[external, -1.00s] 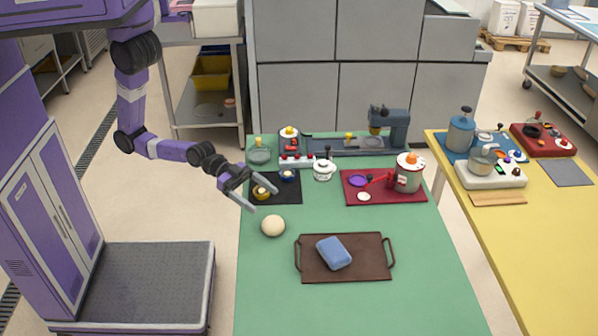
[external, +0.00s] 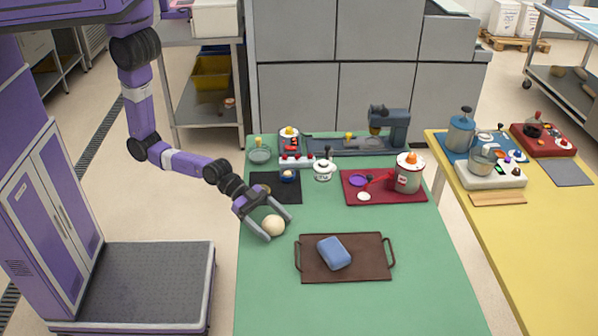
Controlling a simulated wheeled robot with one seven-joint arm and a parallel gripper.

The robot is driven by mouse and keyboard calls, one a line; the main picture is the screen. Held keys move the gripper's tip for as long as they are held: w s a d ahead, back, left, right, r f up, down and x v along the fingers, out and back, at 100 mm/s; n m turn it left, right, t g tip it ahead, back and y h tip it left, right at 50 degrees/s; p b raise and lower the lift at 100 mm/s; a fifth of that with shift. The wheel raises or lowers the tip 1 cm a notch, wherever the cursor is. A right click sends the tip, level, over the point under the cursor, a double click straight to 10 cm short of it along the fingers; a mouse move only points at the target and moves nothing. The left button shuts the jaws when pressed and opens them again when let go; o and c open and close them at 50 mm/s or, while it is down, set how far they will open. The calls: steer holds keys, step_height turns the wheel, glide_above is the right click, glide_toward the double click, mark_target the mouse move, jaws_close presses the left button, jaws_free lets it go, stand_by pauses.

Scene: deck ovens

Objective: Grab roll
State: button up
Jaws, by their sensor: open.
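The roll (external: 273,225) is a pale, round dough ball on the green table, left of the brown tray. My gripper (external: 274,228) is open and low over the table, with one finger on each side of the roll. The fingers point toward the lower right. I cannot tell whether either finger touches the roll, which appears to rest on the table.
A brown tray (external: 369,265) with handles holds a blue block (external: 334,253) right of the roll. A black mat (external: 288,190) with a small blue bowl (external: 288,176) lies behind. A red tray (external: 352,195) holds a pot (external: 408,178). The green table's front (external: 330,310) is clear.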

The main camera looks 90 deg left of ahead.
steer(key=c, duration=1.4)
steer(key=shift+r, duration=0.1)
